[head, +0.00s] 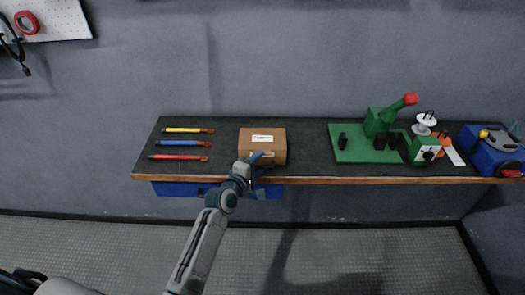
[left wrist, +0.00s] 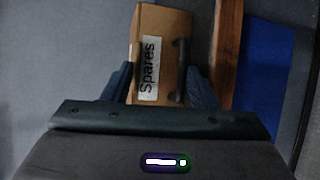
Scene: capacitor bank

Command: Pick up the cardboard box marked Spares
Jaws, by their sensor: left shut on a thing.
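The brown cardboard box (head: 262,138) is at the front of the workbench, left of its middle. In the left wrist view its white label reads Spares, and the box (left wrist: 160,22) lies between my fingers. A dark handle-like strip (left wrist: 181,60) shows on its face beside the label. My left gripper (head: 258,163) is at the near face of the box and is shut on it; both fingers also show in the left wrist view (left wrist: 160,90). I cannot tell whether the box rests on the bench or is slightly raised. My right gripper is not in view.
The dark workbench (head: 305,160) has a wooden front edge. Yellow, blue and red tools (head: 183,144) lie left of the box. A green fixture (head: 355,148) stands to the right, with a blue unit (head: 492,155) at the far right. A blue drawer (head: 175,189) hangs below.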

